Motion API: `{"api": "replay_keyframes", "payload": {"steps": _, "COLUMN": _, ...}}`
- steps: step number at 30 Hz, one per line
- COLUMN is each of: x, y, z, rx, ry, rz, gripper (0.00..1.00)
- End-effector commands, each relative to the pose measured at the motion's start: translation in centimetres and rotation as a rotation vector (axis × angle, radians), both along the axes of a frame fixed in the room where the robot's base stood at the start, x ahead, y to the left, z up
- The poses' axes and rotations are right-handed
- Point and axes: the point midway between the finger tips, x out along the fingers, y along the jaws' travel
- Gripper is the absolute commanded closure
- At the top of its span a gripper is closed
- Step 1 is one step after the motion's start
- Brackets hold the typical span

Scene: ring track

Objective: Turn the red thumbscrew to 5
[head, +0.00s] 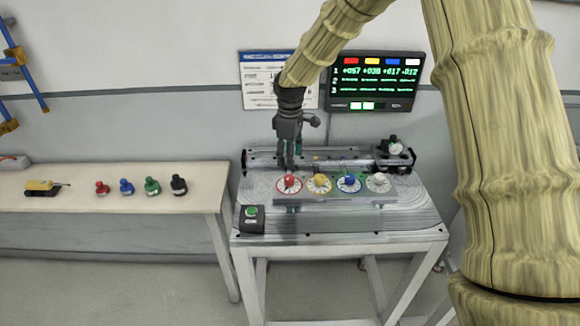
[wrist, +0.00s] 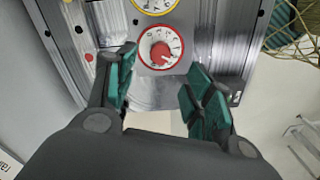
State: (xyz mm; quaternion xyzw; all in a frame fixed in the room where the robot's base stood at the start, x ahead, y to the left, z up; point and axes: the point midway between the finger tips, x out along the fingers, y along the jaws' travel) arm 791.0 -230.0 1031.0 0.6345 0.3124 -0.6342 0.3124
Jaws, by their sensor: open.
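The red thumbscrew (head: 289,181) is the leftmost of a row of dials on the metal bench. In the wrist view, its red knob (wrist: 161,53) sits on a white dial with a red rim. The dial markings are too small to read surely. My gripper (head: 291,166) is above and just behind the red thumbscrew in the head view. In the wrist view my gripper (wrist: 160,88) is open, its two green-padded fingers apart. The red knob shows beyond and between the fingertips, with nothing held. Whether the fingers touch it cannot be told, but a gap shows on both sides.
Yellow (head: 319,182), blue (head: 349,181) and white (head: 378,181) dials stand to the right. A green button box (head: 252,216) is at the front left. A display (head: 374,82) hangs behind. Loose knobs (head: 152,186) stand on the left table (head: 110,208).

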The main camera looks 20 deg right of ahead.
Motion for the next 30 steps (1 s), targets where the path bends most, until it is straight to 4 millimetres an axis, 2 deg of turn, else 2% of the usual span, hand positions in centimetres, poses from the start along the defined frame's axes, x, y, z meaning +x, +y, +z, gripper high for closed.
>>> {"api": "replay_keyframes", "payload": {"steps": 6, "x": 0.0, "y": -0.1, "z": 2.4, "rx": -0.001, "ry": -0.001, "rz": 0.0, "gripper": 0.47}}
{"api": "replay_keyframes", "payload": {"steps": 22, "x": 0.0, "y": 0.0, "z": 3.5, "rx": 0.001, "ry": -0.001, "rz": 0.0, "gripper": 0.47}}
{"api": "replay_keyframes", "payload": {"steps": 30, "x": 0.0, "y": 0.0, "z": 8.2, "rx": 0.001, "ry": -0.001, "rz": 0.0, "gripper": 0.47}}
